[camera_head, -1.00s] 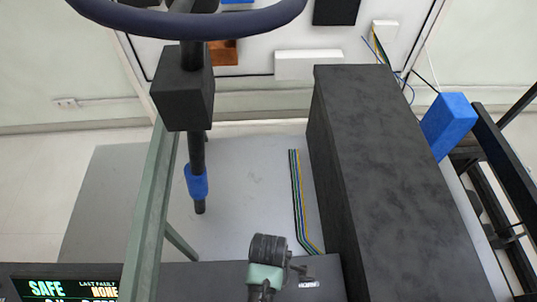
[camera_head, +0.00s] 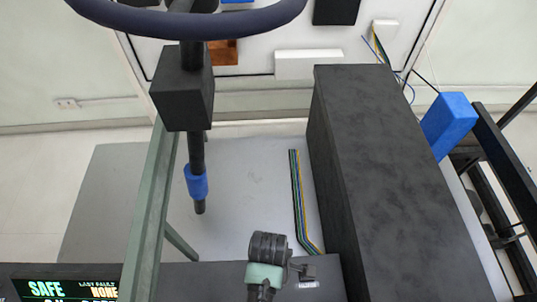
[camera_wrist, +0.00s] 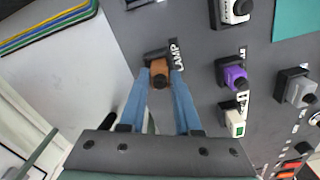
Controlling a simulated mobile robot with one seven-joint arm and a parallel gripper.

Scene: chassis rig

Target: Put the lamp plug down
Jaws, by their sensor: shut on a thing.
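The lamp plug (camera_wrist: 160,72) is an orange-brown block with a dark round end. In the wrist view it sits between the blue fingertips of my gripper (camera_wrist: 161,78), which is shut on it. A dark socket block (camera_wrist: 156,55) lies right behind the plug, beside a LAMP label (camera_wrist: 176,55) on the grey panel. The plug is at the socket, but I cannot tell whether it is seated in it.
In the wrist view a purple plug (camera_wrist: 235,78), a white-green plug (camera_wrist: 235,122) and a grey plug (camera_wrist: 300,92) stand to the right in a labelled panel. In the head view a large black box (camera_head: 390,170) stands right of the arm. A ribbon cable (camera_head: 296,200) lies on the grey surface.

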